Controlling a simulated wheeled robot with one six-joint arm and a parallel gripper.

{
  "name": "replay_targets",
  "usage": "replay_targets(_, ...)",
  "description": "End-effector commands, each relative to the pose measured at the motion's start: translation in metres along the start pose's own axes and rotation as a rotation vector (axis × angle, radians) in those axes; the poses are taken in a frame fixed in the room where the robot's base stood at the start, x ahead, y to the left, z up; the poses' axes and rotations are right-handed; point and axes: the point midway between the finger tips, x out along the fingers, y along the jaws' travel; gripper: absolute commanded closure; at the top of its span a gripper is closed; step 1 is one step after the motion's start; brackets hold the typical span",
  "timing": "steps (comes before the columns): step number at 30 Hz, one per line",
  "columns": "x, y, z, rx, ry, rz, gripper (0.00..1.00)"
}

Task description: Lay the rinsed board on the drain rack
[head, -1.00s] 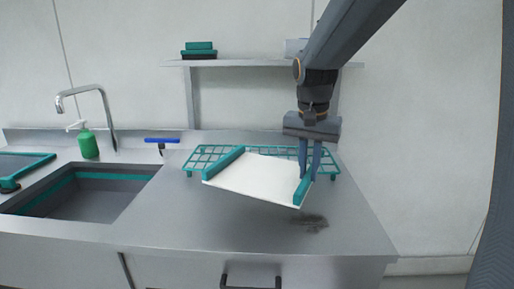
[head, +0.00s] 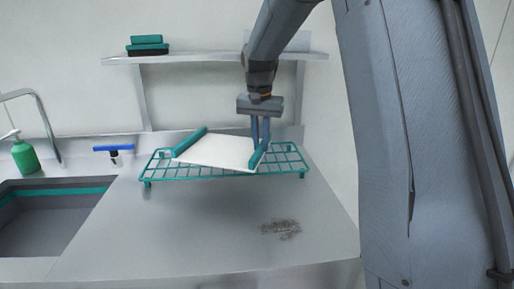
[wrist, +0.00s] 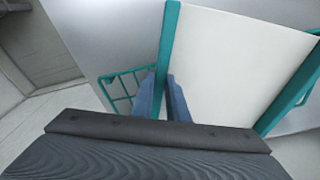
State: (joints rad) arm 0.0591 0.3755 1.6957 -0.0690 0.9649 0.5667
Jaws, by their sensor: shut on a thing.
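The board (head: 217,152) is white with a teal strip along each of two opposite ends. My gripper (head: 260,141) is shut on its right teal strip, pointing down from above. In the wrist view the fingers (wrist: 163,92) straddle the teal strip (wrist: 168,45), and the white face spreads to the right. The drain rack (head: 292,160) is a teal wire grid on short feet on the steel counter. The board lies over the middle of the rack, slightly tilted. I cannot tell whether it touches the wires. Part of the rack is hidden beneath it.
A sink (head: 50,222) is at the left, with a green soap bottle (head: 25,157) and a tap behind it. A blue-handled squeegee (head: 114,149) stands left of the rack. A dark smudge (head: 281,229) marks the clear counter in front. A shelf (head: 200,57) hangs above.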

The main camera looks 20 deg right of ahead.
Motion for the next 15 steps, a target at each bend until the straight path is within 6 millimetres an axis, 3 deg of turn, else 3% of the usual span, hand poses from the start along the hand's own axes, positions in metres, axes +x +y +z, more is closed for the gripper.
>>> replay_targets(6,0.004,-0.017,-0.041,0.0,0.0,0.0,1.0)
replay_targets(15,0.014,-0.031,-0.074,0.0,-0.003,0.001,1.0)
